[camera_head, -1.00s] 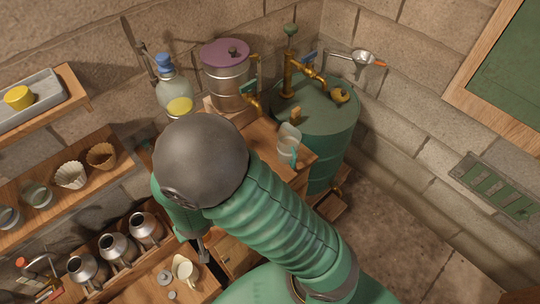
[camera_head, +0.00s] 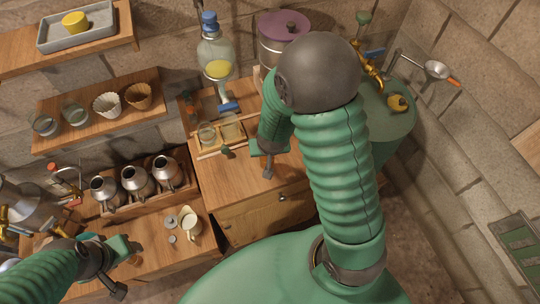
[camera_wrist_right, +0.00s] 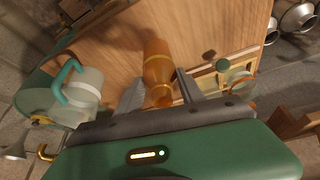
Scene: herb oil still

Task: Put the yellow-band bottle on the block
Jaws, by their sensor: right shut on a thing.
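An amber bottle (camera_wrist_right: 157,66) with a lighter yellowish band is between the fingers of my right gripper (camera_wrist_right: 160,92) in the right wrist view. The fingers are shut on it near its narrow end, above the wooden counter. In the head view my right gripper (camera_head: 268,168) is over the counter, right of a light wooden frame (camera_head: 232,131); the bottle is hidden there. I cannot tell which piece is the block. My left gripper (camera_head: 128,258) is at lower left above the lower bench, its jaw opening unclear.
A clear jug with a teal handle (camera_wrist_right: 85,88) is near the right gripper. A blue-capped glass flask (camera_head: 215,55) and a purple-lidded pot (camera_head: 283,28) stand behind. Steel jugs (camera_head: 135,178) and a cream pitcher (camera_head: 190,222) are left. The counter front (camera_head: 235,178) is clear.

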